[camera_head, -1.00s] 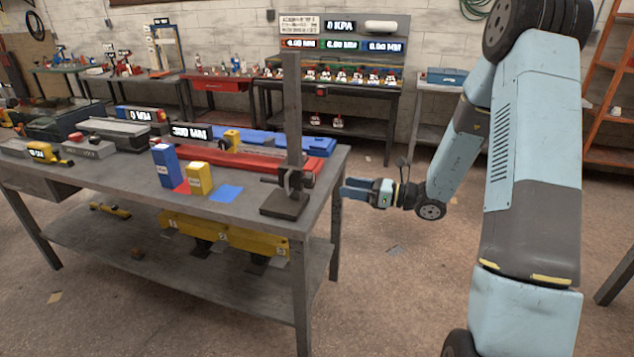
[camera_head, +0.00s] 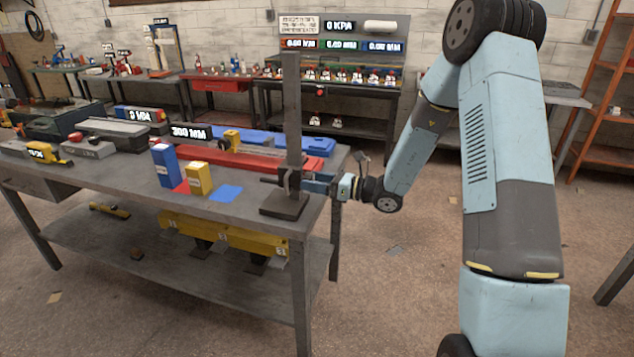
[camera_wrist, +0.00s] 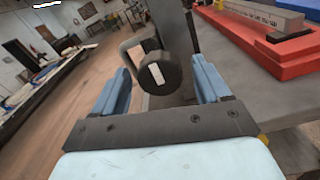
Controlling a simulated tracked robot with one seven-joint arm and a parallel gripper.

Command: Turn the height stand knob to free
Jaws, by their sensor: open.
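The height stand (camera_head: 293,120) is a dark upright post on a square base (camera_head: 284,206) near the right end of the bench. Its knob is a round black piece with a pale stripe, and in the wrist view the knob (camera_wrist: 160,73) sits between and slightly beyond my fingers. The stripe looks close to upright, a little tilted. My gripper (camera_head: 308,182) reaches the stand from the right in the head view. In the wrist view my gripper (camera_wrist: 163,90) has its two blue fingers apart, one on each side of the knob, with gaps showing. The knob is mostly hidden in the head view.
A blue block (camera_head: 164,166) and a yellow block (camera_head: 199,178) stand left of the stand on the bench (camera_head: 130,175). A red rail (camera_head: 265,161) lies behind it, also at the right in the wrist view.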

